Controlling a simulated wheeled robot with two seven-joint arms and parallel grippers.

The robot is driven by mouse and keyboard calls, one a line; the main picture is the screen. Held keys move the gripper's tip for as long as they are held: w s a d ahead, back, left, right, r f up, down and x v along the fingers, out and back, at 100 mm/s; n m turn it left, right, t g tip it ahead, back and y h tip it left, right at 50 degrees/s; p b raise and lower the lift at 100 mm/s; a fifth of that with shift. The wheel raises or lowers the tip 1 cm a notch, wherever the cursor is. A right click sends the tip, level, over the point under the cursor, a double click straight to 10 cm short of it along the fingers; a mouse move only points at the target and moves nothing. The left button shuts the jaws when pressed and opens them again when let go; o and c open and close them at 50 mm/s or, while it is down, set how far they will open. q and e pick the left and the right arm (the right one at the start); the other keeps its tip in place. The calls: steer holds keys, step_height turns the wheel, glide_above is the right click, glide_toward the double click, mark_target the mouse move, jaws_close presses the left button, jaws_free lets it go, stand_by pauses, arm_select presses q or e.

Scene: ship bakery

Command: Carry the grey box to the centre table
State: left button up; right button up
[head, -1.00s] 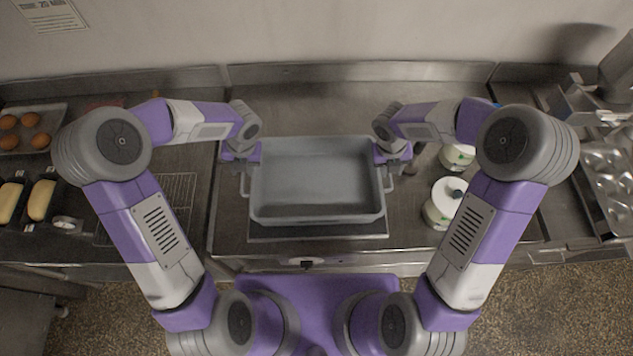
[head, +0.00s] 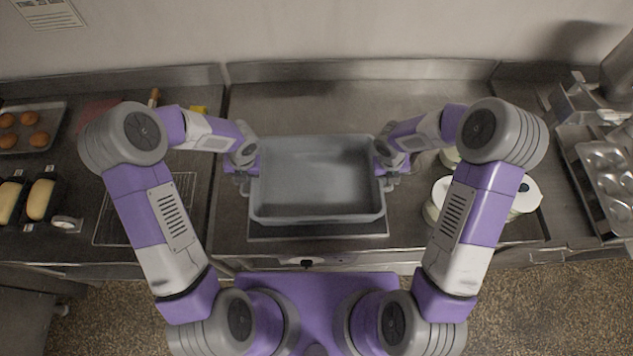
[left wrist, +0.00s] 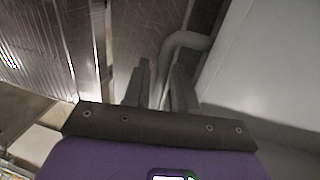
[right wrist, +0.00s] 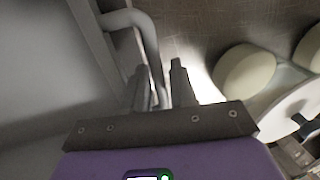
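The grey box (head: 316,180) is a deep open tray with a side handle at each end. It sits level on the middle steel counter and looks empty. My left gripper (head: 246,176) is at its left handle; in the left wrist view the handle (left wrist: 184,42) runs down between the two parted fingers (left wrist: 161,85). My right gripper (head: 387,174) is at its right handle; in the right wrist view the handle (right wrist: 145,32) passes between the parted fingers (right wrist: 160,82). Both grippers look open around the handles. The centre table is not recognisable in view.
White lidded containers (head: 524,196) stand on the counter right of the box, partly behind my right arm. A wire rack (head: 118,222), bread tins (head: 40,202) and a tray of buns (head: 52,128) lie left. Muffin tins (head: 612,172) lie far right. The wall closes off the back.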

arm_select(q)
jaws_close()
arm_select(e)
jaws_close()
arm_select(q)
steer(key=shift+r, duration=0.15)
arm_select(e)
steer(key=shift+r, duration=0.15)
